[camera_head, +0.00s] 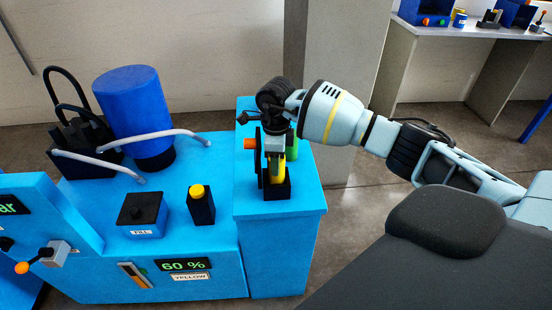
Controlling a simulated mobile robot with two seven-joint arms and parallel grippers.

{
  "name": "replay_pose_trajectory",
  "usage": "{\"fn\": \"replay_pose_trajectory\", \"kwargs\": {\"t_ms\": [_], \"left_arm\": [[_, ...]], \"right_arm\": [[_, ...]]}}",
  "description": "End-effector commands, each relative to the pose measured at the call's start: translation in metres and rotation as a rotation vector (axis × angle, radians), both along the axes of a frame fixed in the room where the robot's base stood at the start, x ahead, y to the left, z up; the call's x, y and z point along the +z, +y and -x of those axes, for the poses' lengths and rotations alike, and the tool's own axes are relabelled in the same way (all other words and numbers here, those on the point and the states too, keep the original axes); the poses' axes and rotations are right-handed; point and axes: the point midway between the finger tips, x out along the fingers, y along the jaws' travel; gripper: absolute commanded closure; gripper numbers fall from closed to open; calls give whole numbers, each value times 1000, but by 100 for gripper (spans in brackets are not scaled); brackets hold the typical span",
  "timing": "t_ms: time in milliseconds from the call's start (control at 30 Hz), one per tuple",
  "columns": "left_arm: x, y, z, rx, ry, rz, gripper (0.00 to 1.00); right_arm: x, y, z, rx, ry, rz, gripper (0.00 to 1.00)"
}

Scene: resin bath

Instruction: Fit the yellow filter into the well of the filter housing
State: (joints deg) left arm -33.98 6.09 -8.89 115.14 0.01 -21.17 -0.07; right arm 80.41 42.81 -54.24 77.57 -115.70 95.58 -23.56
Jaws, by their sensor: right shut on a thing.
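My right gripper (276,145) reaches in from the right and points down over the raised blue stand. It is shut on a yellow cylinder, the yellow filter (278,172). The filter's lower part is at a black holder (276,190) on the stand, which looks like the filter housing. I cannot tell how deep the filter sits in it. A green cylinder (292,152) shows just behind, partly hidden by my gripper. An orange knob (249,143) is at the left of the gripper. My left gripper is not in view.
A display reads 60 %. A control panel (35,215) is far left.

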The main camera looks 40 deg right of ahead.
Motion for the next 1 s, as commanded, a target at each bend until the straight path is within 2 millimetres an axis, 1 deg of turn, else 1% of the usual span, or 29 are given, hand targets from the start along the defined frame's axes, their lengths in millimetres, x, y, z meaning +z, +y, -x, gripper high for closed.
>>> {"fn": "replay_pose_trajectory", "kwargs": {"t_ms": [133,500,667,700,833,867,1000], "left_arm": [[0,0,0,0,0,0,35],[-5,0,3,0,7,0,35],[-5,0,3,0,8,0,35],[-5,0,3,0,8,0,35],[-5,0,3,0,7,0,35],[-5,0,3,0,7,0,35],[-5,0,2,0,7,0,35]], "right_arm": [[0,0,0,0,0,0,81],[-10,0,0,0,1,1,81],[-12,0,0,0,0,0,81],[-12,0,0,0,1,1,54],[-12,0,0,0,1,1,37],[-12,0,0,0,0,0,35],[-12,0,0,0,0,0,35]]}}
